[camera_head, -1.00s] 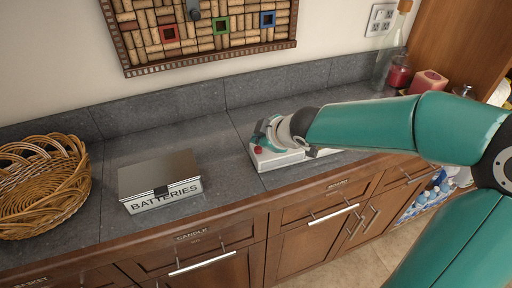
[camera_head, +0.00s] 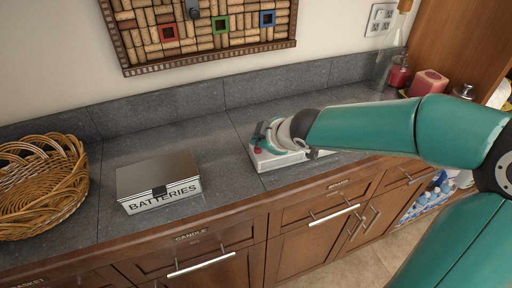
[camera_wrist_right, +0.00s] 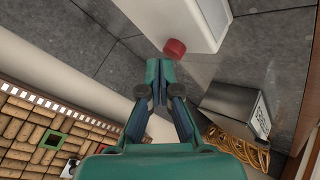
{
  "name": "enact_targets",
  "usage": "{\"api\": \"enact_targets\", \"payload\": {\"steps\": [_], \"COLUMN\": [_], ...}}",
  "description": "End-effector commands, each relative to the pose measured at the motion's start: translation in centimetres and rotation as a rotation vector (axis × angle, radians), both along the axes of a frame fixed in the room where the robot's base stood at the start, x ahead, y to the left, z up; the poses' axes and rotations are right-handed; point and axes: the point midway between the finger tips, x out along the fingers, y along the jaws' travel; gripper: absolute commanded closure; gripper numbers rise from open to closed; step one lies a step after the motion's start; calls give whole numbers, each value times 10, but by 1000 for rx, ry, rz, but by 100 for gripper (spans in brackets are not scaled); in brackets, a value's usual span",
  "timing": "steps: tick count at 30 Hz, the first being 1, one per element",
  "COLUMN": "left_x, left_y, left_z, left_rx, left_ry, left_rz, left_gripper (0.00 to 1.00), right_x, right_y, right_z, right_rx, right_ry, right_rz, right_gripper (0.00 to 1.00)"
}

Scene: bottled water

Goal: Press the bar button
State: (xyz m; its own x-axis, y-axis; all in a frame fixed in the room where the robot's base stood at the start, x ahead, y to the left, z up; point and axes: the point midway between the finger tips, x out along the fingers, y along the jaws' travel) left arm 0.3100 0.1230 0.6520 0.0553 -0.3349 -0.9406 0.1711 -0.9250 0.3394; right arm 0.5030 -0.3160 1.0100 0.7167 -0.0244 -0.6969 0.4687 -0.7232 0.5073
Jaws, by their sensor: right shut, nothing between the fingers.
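In the right wrist view the red button (camera_wrist_right: 175,48) sticks out from the white device (camera_wrist_right: 180,18), just past my fingertips. My right gripper (camera_head: 260,131) is over the left part of the device, close to the button. In the wrist view its fingers (camera_wrist_right: 159,72) are shut with nothing between them. A small gap seems to show between tips and button; contact is hard to judge. My right arm hides part of the device. My left gripper is not in view.
A metal batteries box (camera_head: 160,182) stands left of the device, and a wicker basket (camera_head: 40,185) is at the far left. Red candles (camera_head: 428,83) and a bottle stand at the back right. A cork board (camera_head: 200,35) hangs on the wall. Bare counter lies between box and device.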

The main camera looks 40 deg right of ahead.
Motion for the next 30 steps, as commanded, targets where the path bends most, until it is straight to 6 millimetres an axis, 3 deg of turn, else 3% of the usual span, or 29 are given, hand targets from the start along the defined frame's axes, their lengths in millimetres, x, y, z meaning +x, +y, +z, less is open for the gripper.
{"api": "enact_targets", "payload": {"steps": [18, 30], "left_x": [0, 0], "left_y": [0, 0], "left_z": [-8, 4], "left_rx": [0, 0], "left_ry": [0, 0], "left_rz": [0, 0], "left_gripper": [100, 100], "right_x": [0, 0], "right_y": [0, 0], "right_z": [-7, 5], "right_rx": [1, 2], "right_ry": [1, 0], "right_rz": [1, 0], "right_gripper": [100, 100]}}
